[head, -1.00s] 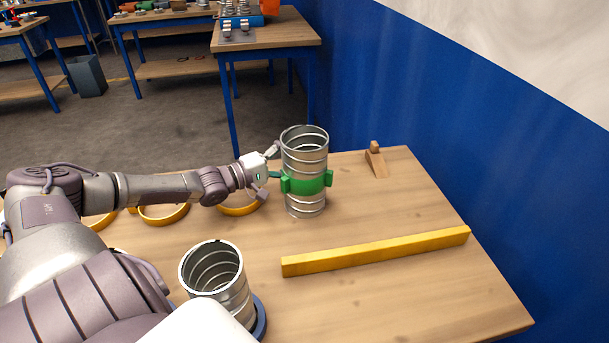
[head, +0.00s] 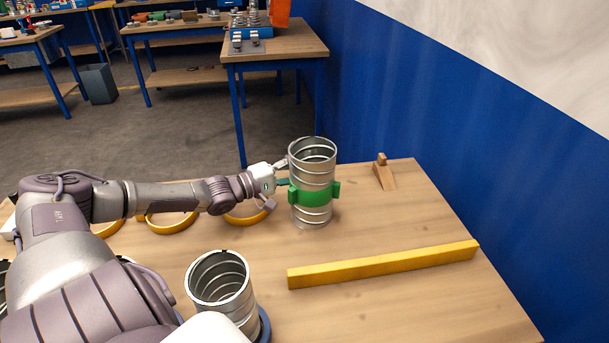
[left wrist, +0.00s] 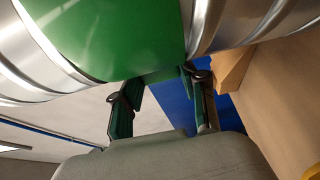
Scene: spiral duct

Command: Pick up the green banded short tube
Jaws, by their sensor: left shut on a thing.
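The green banded short tube (head: 313,172) is a ribbed silver duct, open at the top, with a green band (head: 314,195) and side tabs around its middle. It stands upright toward the far side of the wooden table. My left gripper (head: 282,174) reaches it from the left and is shut on the band's near-left tab. In the left wrist view the green band (left wrist: 110,35) fills the top, with the gripper's fingers (left wrist: 165,80) up against it. The tab between the fingertips is mostly hidden. My right gripper is not in view.
A second silver tube (head: 221,286) stands in a blue ring (head: 264,326) at the front. A yellow bar (head: 385,265) lies to the right. Yellow rings (head: 172,222) lie behind my left arm. A wooden wedge (head: 385,174) sits right of the held tube, near the blue wall (head: 430,130).

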